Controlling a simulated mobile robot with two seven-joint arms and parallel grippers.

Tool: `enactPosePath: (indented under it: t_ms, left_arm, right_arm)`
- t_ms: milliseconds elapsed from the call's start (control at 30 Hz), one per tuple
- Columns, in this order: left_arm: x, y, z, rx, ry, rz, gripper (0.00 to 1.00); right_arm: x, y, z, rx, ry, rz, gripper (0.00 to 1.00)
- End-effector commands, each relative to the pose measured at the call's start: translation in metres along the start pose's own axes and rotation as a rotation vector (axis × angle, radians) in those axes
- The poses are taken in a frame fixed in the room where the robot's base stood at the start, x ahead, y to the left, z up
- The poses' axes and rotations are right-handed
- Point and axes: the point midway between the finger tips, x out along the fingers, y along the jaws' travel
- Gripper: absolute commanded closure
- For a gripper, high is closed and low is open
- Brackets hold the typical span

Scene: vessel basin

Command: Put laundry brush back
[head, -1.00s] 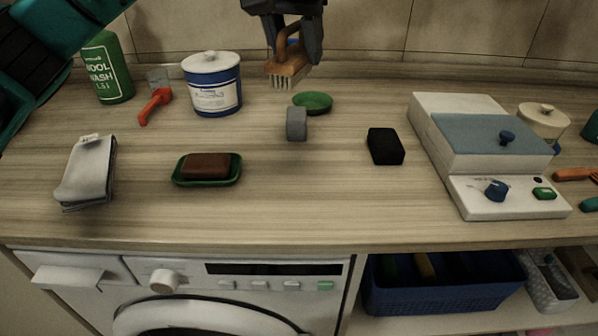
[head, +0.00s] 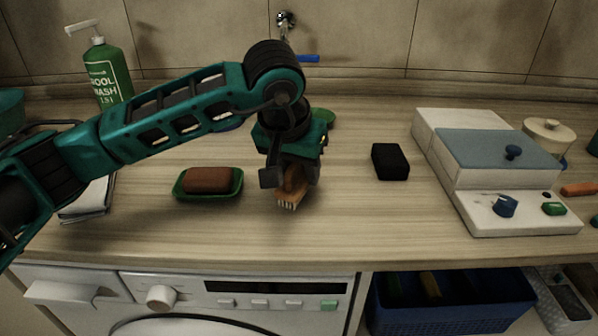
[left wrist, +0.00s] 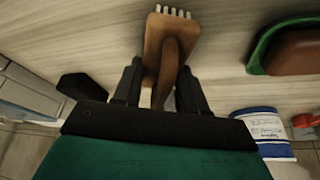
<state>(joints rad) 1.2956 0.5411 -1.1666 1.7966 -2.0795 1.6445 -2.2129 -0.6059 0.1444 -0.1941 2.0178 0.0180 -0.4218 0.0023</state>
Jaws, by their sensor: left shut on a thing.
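The laundry brush (head: 289,198), with a wooden body and pale bristles, is in the grip of my left gripper (head: 290,178). It is low over the counter, between the soap dish and the black block; I cannot tell whether the bristles touch the surface. In the left wrist view, the brush (left wrist: 172,38) points away from the palm, its curved handle between the two fingers of the left gripper (left wrist: 162,88). The bristles are at its far end. My right gripper is not in view.
A brown soap bar lies in a green dish (head: 236,189) left of the brush. A black block (head: 390,161) and a white box with a blue-grey lid (head: 480,210) stand to the right. A blue basket (head: 450,318) is on the shelf below. The front counter strip is clear.

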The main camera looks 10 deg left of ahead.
Motion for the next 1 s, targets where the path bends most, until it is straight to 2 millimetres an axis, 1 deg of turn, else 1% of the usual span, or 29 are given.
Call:
enactPosePath:
  t_ms: [33,67,267,433,467,700,1000]
  left_arm:
    - [0.0061,0.0002,0.0030,0.000,-0.001,0.001,0.83]
    - [0.0076,0.0003,0.0035,0.001,0.000,0.002,0.83]
    - [0.0074,0.0002,0.0030,0.001,0.002,0.001,0.83]
    - [0.0124,0.0002,0.0052,0.001,0.001,0.001,0.83]
    - [0.0106,0.0003,0.0045,0.001,0.001,0.001,0.55]
    - [0.0102,0.0002,0.0043,0.001,0.001,0.001,0.33]
    - [0.0072,0.0003,0.0031,0.001,0.001,0.001,0.33]
  right_arm:
    - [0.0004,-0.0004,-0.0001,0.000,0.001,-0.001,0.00]
    - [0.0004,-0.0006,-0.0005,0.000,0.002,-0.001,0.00]
    - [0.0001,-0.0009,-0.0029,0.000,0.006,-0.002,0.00]
    - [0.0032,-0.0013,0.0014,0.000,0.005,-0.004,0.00]
    - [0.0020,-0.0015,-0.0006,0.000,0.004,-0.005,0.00]
    - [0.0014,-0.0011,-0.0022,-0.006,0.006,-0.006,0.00]
    - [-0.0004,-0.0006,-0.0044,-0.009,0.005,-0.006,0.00]
